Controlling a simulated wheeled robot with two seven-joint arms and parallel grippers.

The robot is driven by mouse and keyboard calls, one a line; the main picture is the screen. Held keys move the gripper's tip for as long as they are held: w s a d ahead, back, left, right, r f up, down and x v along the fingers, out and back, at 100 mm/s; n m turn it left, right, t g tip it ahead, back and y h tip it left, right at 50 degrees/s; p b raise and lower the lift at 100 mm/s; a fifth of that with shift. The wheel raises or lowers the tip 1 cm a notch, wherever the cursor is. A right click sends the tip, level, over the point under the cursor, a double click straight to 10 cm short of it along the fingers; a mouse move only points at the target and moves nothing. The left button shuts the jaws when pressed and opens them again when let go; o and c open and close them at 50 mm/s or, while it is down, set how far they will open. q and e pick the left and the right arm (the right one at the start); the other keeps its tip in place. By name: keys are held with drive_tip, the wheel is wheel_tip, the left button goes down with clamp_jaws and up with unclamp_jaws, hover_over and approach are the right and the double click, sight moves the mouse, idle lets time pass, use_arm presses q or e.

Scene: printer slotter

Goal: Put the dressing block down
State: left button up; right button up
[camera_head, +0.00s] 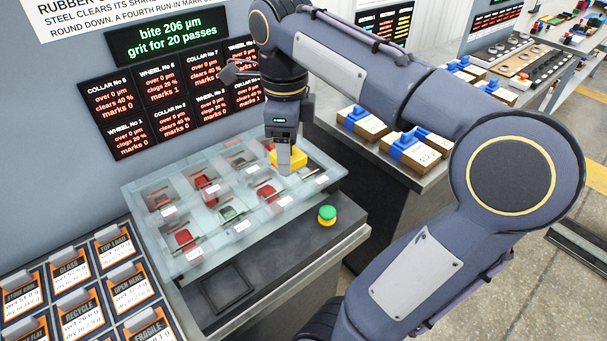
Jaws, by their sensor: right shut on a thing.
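My right gripper (286,168) points down over the clear-covered tray (160,225), towards its far right part. It is shut on a yellow block (298,158), which I take to be the dressing block. The gripper hides the block's middle, so only its sides show. I cannot tell whether the block touches the clear cover or hangs just above it. My left gripper is not in view.
A green button (327,214) stands right of the tray. A square recess (230,287) lies in the dark bench in front. Label cards (75,290) fill a rack at the lower left. Blue-topped boxes (410,150) stand on another bench. Red-lettered displays (130,110) hang behind.

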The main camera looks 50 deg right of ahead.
drive_tip(key=shift+s+d+r, duration=0.1)
drive_tip(key=shift+s+d, duration=0.15)
drive_tip(key=shift+s, duration=0.25)
drive_tip(key=shift+s+d, duration=0.2)
drive_tip(key=shift+s, duration=0.25)
drive_tip(key=shift+d, duration=0.3)
drive_tip(key=w+d+f, duration=0.2)
drive_tip(key=d+f, duration=0.1)
drive_tip(key=w+d+f, duration=0.3)
drive_tip(key=d, duration=0.1)
drive_tip(key=w+d+f, duration=0.2)
drive_tip(key=d+f, duration=0.1)
drive_tip(key=shift+w+d+p, duration=0.15)
drive_tip(key=shift+p, duration=0.15)
drive_tip(key=shift+w+d+f, duration=0.15)
drive_tip(key=shift+f, duration=0.1)
drive_tip(key=shift+w+d+f, duration=0.1)
drive_tip(key=shift+d+f, duration=0.05)
drive_tip(key=shift+f, duration=1.55)
drive_tip(key=o, duration=1.2)
drive_tip(key=shift+f, duration=0.15)
